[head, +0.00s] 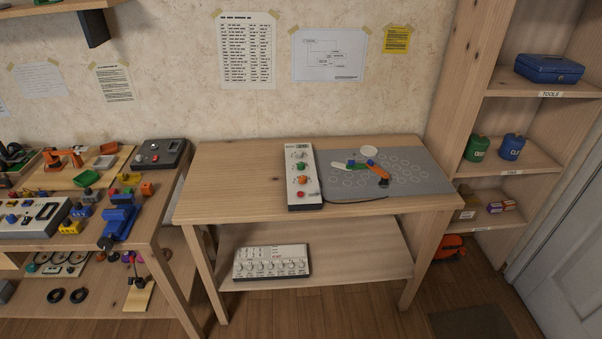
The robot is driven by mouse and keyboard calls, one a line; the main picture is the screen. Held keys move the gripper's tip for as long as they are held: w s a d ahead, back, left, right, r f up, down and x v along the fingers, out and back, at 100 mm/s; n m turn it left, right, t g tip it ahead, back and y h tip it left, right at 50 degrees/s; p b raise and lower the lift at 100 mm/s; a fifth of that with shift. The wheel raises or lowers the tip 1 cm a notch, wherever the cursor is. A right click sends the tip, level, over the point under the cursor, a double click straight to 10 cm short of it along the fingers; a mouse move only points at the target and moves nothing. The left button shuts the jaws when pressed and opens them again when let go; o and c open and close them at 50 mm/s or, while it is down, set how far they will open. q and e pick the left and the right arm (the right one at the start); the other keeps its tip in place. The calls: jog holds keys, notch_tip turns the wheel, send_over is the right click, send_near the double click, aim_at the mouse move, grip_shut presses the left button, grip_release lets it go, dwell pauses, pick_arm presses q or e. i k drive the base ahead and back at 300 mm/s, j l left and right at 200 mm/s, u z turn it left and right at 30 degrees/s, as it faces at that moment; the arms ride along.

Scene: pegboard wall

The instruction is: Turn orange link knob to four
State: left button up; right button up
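A narrow light-grey control box (294,196) with dark sides lies on the middle wooden table. On its face is a column of small controls: a green knob (301,167), an orange knob (302,180) below it, and a red button or knob (300,194) near the front end. The orange knob's pointer and the scale marks are too small to read. To its right, on a grey mat (420,185), lies a jointed linkage with a white-green part (343,166) and an orange link (376,170) with a dark end. Neither of my grippers is in view.
The table's left half (235,185) is bare. A white panel with several knobs (271,262) lies on the shelf below. A cluttered workbench (85,252) stands at the left, a wooden shelf unit (535,160) at the right. Wooden floor is clear in front.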

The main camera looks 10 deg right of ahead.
aim_at(302, 179)
jog(key=i+l+u, duration=0.2)
jog(key=u, duration=0.25)
jog(key=i+l+u, duration=0.15)
jog(key=u, duration=0.35)
jog(key=l, duration=0.1)
